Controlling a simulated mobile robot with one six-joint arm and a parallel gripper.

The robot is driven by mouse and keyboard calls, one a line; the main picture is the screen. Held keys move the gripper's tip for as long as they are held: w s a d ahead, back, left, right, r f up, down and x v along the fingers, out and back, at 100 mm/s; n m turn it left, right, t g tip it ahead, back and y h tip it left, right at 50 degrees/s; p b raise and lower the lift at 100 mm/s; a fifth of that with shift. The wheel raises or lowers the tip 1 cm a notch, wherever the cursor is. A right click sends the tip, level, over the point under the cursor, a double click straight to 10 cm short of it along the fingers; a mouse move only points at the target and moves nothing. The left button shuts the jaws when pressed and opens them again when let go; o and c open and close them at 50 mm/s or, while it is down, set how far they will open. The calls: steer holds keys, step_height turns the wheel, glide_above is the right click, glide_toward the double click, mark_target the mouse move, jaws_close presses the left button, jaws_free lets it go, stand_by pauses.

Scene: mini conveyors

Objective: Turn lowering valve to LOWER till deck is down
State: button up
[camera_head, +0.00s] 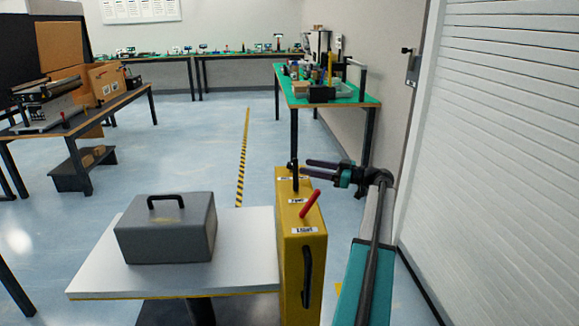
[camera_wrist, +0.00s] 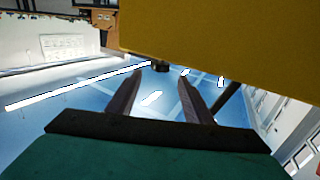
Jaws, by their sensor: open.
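The deck (camera_head: 95,278) is a light grey plate, level and raised above the floor. A grey metal case with a black handle (camera_head: 165,232) sits on it. A yellow housing (camera_head: 292,265) stands at its right edge, with small white labels too blurred to read. A red lever (camera_head: 311,204) slants up and right from its top between two labels; it may be the valve. My gripper (camera_head: 309,170) is open and empty above the far end of the housing, beside a short black post (camera_head: 294,177). In the wrist view, a dark knob (camera_wrist: 161,66) shows near the open fingertips (camera_wrist: 160,78), under the yellow housing (camera_wrist: 225,35).
A black grab handle (camera_head: 307,275) runs down the housing's near face. A green-topped bench (camera_head: 350,100) with many items stands beyond. A table (camera_head: 100,108) with boxes is at left. A shutter wall (camera_head: 505,150) bounds the right. The blue floor (camera_head: 200,140) between is clear.

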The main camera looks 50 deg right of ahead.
mark_target(291, 163)
steer(key=shift+x, duration=3.85)
steer(key=shift+c, duration=0.5)
steer(key=c, duration=0.9)
steer(key=shift+c, duration=0.2)
